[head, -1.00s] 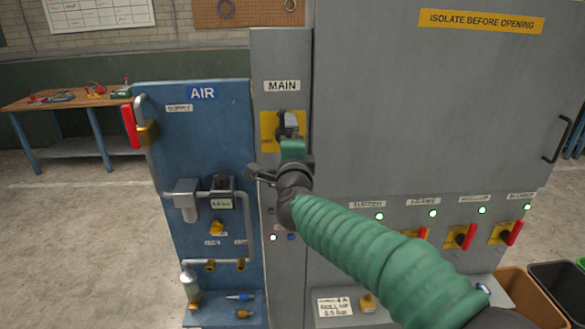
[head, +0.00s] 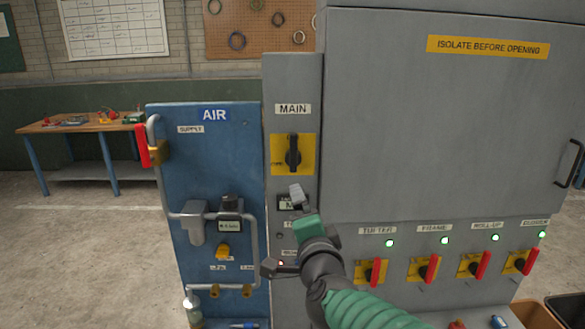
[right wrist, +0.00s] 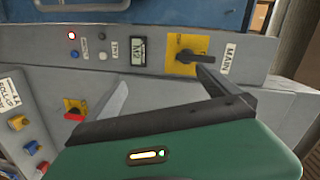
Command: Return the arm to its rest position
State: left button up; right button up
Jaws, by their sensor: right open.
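The MAIN switch (head: 293,153) has a black handle standing upright on a yellow plate, high on the grey narrow column. My right gripper (head: 283,232) is below it, open and empty, clear of the handle. Its grey fingertip is in front of a small display under the switch. My green-sleeved right arm comes in from the lower right. In the right wrist view the MAIN switch (right wrist: 190,55) appears sideways beyond the spread fingers of my right gripper (right wrist: 165,90). My left gripper is not in view.
A grey cabinet (head: 430,130) fills the right, with several red-handled switches and lit green lamps. A blue AIR panel (head: 175,165) with pipes and a red valve handle (head: 141,146) stands left. A red lamp (right wrist: 72,35) glows on the column. A workbench (head: 85,125) stands behind.

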jog(key=s+d+f+n+g, duration=0.2)
jog(key=f+n, duration=0.1)
jog(key=f, duration=0.5)
jog(key=s+d+f+n+g, duration=0.2)
jog(key=f+n, duration=0.1)
jog(key=f, duration=0.4)
jog(key=s+d+f+n+g, duration=0.4)
jog(key=s+d+f+g, duration=0.1)
jog(key=s+f, duration=0.5)
jog(key=s+d+f+n+g+h, duration=0.1)
jog(key=s+d+f+n+g, duration=0.2)
jog(key=s+d+f, duration=0.3)
jog(key=s+f+g, duration=0.1)
jog(key=s+f, duration=0.3)
jog(key=s, duration=0.2)
jog(key=shift+s+d+f+n+g, duration=0.15)
jog(key=shift+s+d+n+g, duration=0.05)
jog(key=shift+d+n+g, duration=0.2)
